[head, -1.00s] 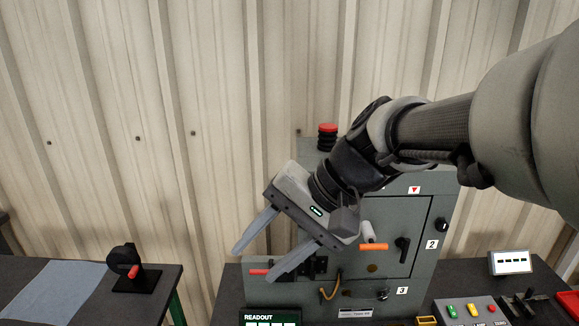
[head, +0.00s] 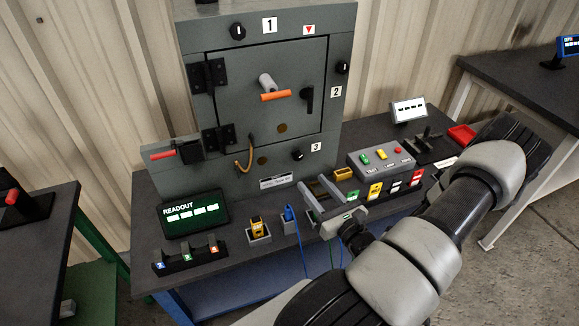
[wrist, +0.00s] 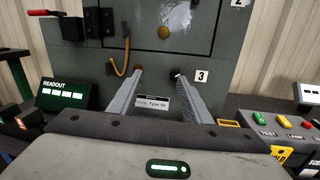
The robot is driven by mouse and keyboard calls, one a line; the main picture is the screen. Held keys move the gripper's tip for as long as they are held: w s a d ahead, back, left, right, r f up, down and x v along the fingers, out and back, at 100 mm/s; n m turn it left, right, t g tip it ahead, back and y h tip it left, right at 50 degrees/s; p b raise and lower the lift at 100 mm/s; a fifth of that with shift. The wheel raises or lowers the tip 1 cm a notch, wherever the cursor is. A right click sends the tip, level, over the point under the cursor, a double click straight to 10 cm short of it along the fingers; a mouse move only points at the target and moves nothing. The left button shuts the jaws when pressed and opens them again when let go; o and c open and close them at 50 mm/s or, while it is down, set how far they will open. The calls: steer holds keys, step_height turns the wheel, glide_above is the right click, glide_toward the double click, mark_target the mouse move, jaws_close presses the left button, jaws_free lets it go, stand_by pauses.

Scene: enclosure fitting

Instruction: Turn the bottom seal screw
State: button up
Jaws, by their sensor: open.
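The bottom seal screw is a small black knob (head: 297,154) beside the label 3, low on the front of the grey enclosure (head: 235,110). In the wrist view the knob (wrist: 175,72) shows just above the tip of the right finger, which hides part of it. My gripper (head: 311,181) is open and empty. It is in front of the lower part of the enclosure, apart from the knob in the head view. In the wrist view both fingers (wrist: 159,73) point toward the panel, with the Type plate (wrist: 153,103) between them.
A yellow cable loop (head: 244,160) hangs left. On the bench are a readout (head: 193,214), yellow and blue probes, and a button box (head: 381,157).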

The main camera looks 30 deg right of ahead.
step_height(320, 180, down, 4)
steer(key=s+d+r+m+h, duration=0.1)
steer(key=s+d+m+h, duration=0.1)
steer(key=m+h, duration=0.1)
steer(key=b, duration=0.2)
glide_toward(299, 157)
steer(key=shift+g, duration=0.4)
steer(key=x, duration=0.9)
steer(key=shift+r, duration=0.35)
steer(key=shift+a, duration=0.1)
steer(key=shift+c, duration=0.4)
steer(key=c, duration=1)
steer(key=shift+o, duration=0.2)
